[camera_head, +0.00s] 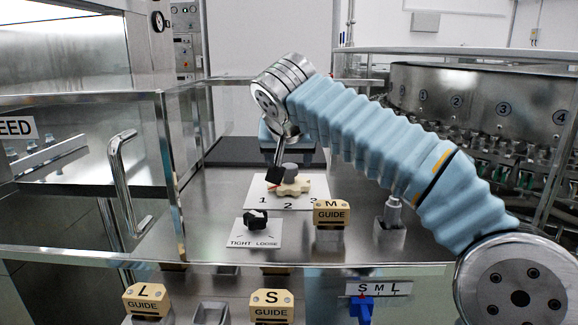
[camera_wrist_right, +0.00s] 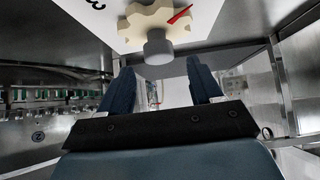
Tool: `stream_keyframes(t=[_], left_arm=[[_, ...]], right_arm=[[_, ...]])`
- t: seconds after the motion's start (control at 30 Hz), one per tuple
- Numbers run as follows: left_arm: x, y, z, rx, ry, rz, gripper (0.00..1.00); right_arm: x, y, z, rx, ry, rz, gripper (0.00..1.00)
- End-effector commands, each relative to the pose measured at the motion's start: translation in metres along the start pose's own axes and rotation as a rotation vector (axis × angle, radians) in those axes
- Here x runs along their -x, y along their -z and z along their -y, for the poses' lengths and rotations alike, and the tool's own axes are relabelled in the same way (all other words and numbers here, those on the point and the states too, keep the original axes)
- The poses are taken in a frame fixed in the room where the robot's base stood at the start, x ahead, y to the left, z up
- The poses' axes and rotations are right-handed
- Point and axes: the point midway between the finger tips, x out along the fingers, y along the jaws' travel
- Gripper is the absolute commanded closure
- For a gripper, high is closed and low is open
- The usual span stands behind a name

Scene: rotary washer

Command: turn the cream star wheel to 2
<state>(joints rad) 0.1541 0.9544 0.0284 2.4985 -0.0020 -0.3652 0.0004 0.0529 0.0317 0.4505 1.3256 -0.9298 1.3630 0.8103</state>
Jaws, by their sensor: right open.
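The cream star wheel (camera_head: 294,188) lies on a white plate (camera_head: 312,185) marked 1, 2 and 3, with a grey hub (camera_head: 290,170) on top. Its red pointer shows at its left side, on the side of the 1; the black gripper partly hides the wheel there. My right gripper (camera_head: 277,172) reaches down beside the hub. In the right wrist view the open fingers (camera_wrist_right: 160,80) are apart with nothing between them. The hub (camera_wrist_right: 158,47) and the wheel (camera_wrist_right: 148,22) with its red pointer (camera_wrist_right: 180,15) sit just beyond the fingertips. My left gripper is not in view.
A black TIGHT/LOOSE knob (camera_head: 256,219) stands in front of the plate. The M guide block (camera_head: 331,213) is at its right front. A glass guard with a handle (camera_head: 122,185) stands at the left. L (camera_head: 147,300) and S (camera_head: 271,305) guides sit in front.

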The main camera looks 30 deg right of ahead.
Motion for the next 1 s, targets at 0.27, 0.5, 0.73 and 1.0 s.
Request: stream_keyframes(t=[0.27, 0.5, 0.73, 1.0], left_arm=[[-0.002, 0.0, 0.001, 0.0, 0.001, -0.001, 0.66], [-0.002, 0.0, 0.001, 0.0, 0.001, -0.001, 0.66], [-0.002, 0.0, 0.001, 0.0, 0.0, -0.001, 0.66], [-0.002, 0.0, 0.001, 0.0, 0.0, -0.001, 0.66]], right_arm=[[-0.03, 0.0, 0.0, 0.0, -0.001, 0.001, 0.36], [-0.032, 0.0, 0.0, 0.0, 0.0, 0.0, 0.36], [-0.031, 0.0, 0.0, 0.0, 0.0, 0.0, 0.63], [-0.031, 0.0, 0.0, 0.001, 0.001, -0.001, 0.92]])
